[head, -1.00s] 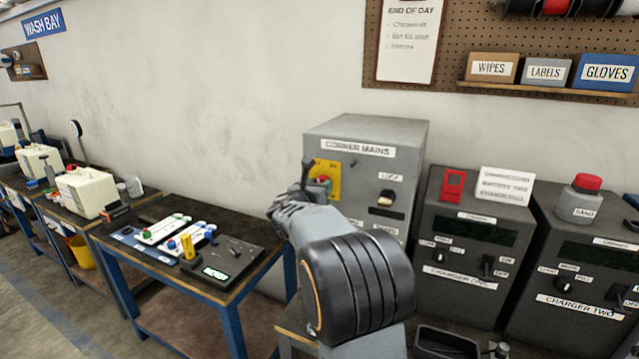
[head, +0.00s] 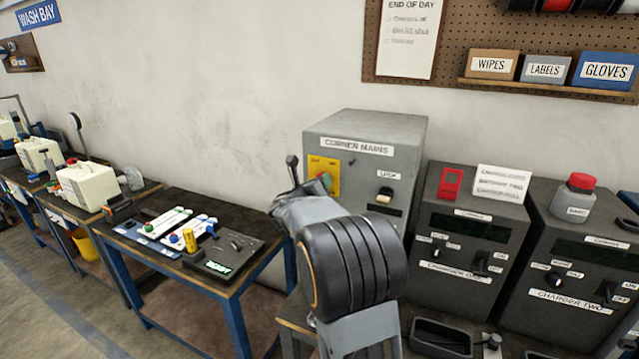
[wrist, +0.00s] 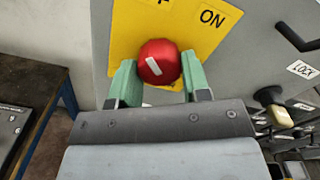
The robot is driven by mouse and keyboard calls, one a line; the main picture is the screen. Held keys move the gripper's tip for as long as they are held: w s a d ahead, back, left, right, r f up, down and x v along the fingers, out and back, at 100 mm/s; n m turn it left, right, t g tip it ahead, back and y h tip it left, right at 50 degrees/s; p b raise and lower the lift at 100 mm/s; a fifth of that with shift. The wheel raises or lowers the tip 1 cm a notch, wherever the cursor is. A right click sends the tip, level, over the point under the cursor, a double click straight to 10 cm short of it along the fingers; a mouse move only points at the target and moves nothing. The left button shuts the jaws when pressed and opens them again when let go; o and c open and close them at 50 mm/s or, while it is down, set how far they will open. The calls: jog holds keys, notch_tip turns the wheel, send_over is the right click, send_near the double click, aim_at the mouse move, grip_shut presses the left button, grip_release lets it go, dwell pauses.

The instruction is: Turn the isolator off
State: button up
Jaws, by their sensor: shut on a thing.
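The isolator is a red round knob (wrist: 158,62) with a white bar mark, set on a yellow plate (wrist: 205,45) on the grey corner mains cabinet (head: 400,135). In the wrist view ON is readable at the plate's upper right; another label at the top edge is cut off. My gripper (wrist: 158,70) is shut on the knob, with one green-padded finger on each side. In the head view the yellow plate (head: 329,166) shows behind my wrist, which hides much of my gripper (head: 318,187) and the knob.
A cream-tipped control marked LOCK (head: 384,195) is on the same cabinet, right of the plate. Two dark chargers (head: 470,225) stand to the right. A blue-legged table (head: 232,290) with a control panel stands to the left.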

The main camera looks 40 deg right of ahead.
jog(key=shift+r, duration=0.2)
jog(key=o, duration=0.9)
jog(key=shift+f, duration=0.15)
jog(key=shift+a, duration=0.1)
jog(key=b+v, duration=0.2)
jog(key=v, duration=1.1)
jog(key=shift+s+a+b, duration=0.15)
jog(key=shift+a+b, duration=0.1)
jog(key=shift+b, duration=0.15)
